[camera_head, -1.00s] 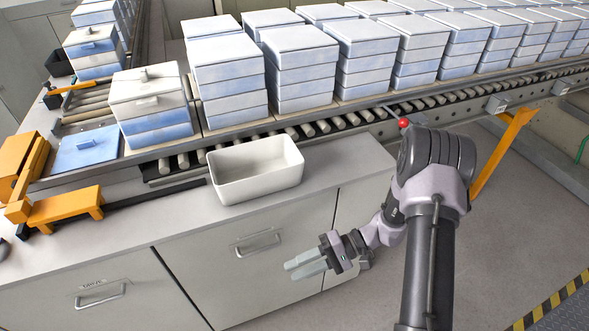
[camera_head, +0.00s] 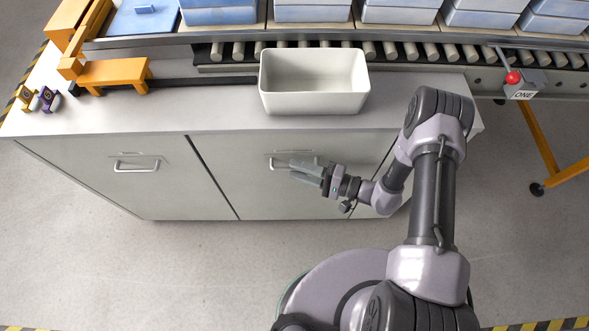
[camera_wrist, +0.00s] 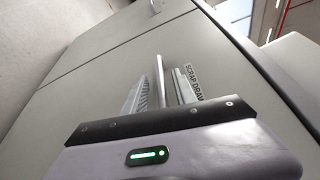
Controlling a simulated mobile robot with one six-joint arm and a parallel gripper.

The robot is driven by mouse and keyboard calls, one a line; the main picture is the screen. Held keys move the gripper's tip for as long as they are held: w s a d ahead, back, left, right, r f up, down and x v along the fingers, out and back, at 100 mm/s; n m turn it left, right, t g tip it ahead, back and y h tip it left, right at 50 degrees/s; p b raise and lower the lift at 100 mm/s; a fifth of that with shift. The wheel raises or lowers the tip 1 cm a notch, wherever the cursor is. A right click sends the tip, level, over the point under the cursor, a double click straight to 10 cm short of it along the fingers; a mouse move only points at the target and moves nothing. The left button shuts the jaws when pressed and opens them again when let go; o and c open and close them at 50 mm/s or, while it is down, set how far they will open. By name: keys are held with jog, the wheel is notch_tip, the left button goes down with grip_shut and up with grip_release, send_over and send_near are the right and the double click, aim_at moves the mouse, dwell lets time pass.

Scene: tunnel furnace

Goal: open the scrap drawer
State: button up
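The scrap drawer (camera_head: 262,195) is the middle grey front of the cabinet and looks flush with its neighbours. Its bar handle (camera_head: 278,161) is partly covered by my gripper in the head view. My gripper (camera_head: 300,170) is at the handle, pointing left. In the wrist view my gripper's two fingers (camera_wrist: 160,92) are apart, with a thin bright bar, seemingly the handle (camera_wrist: 160,78), between them and small gaps on both sides. The "SCRAP DRAW…" label (camera_wrist: 193,82) shows beside the right finger. Contact with the handle cannot be told.
An empty white bin (camera_head: 313,104) stands on the counter above the drawer. A similar front with a handle (camera_head: 136,165) is to the left. The roller conveyor (camera_head: 400,52) with stacked boxes runs behind. The floor (camera_head: 170,265) before the cabinet is clear.

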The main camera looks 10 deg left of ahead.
jog(key=shift+w+a, duration=0.15)
jog(key=shift+a, duration=0.6)
grip_shut()
dwell(0.9)
